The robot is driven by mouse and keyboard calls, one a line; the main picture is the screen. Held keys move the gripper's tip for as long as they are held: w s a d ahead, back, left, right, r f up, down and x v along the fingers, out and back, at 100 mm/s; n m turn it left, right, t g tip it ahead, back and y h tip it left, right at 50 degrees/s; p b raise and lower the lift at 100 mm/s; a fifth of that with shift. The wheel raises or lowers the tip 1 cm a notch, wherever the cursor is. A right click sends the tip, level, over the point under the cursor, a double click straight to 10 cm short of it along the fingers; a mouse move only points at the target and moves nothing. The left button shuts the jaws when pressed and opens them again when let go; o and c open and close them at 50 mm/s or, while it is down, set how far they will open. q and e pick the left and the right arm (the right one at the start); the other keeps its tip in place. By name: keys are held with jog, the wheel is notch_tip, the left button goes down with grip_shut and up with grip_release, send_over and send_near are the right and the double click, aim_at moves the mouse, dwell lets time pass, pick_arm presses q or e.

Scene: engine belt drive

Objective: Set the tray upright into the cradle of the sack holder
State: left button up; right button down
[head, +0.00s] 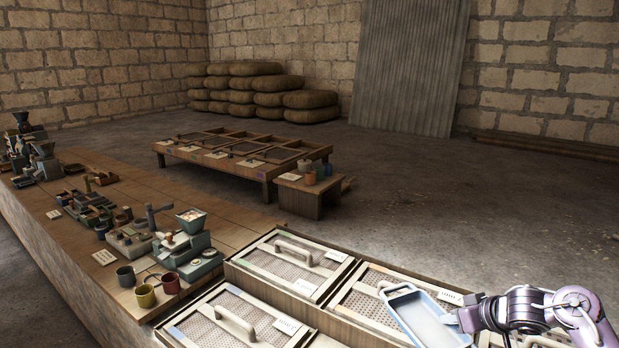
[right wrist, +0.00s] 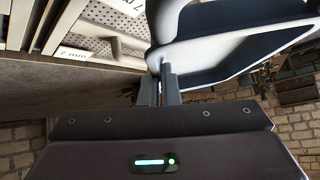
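The tray (head: 424,318) is a shallow, pale blue-white pan with a raised rim and a small loop at its far end. My right gripper (head: 462,318) is at its right side, above the screened boxes at the lower right. In the right wrist view, the gripper's fingers (right wrist: 160,88) are close together on the edge of the tray (right wrist: 235,45), which is tilted in that picture. The exact contact is partly hidden. I cannot make out a sack holder or its cradle in either view. My left gripper is not in view.
Screened boxes with handles (head: 297,262) fill the near bench end. Grinders (head: 188,248) and cups (head: 146,295) stand on the long bench (head: 140,190). A low screened table (head: 240,152) stands beyond. Filled sacks (head: 255,88) are stacked at the back wall. The floor (head: 430,190) at right is clear.

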jog(key=s+d+f+m+h, duration=0.1)
jog(key=s+d+m+h, duration=0.25)
jog(key=d, duration=0.55)
jog(key=s+d+m+h, duration=0.3)
jog(key=d+m, duration=0.2)
jog(key=d, duration=0.5)
jog(key=s+a+f+n+t+y, duration=0.1)
jog(key=a+n+y, duration=0.15)
jog(key=a, duration=1.75)
jog(key=s+a+r, duration=0.7)
jog(key=s+a, duration=0.2)
jog(key=a, duration=0.3)
jog(key=shift+s, duration=0.15)
jog(key=shift+a+n, duration=0.1)
jog(key=shift+n, duration=0.2)
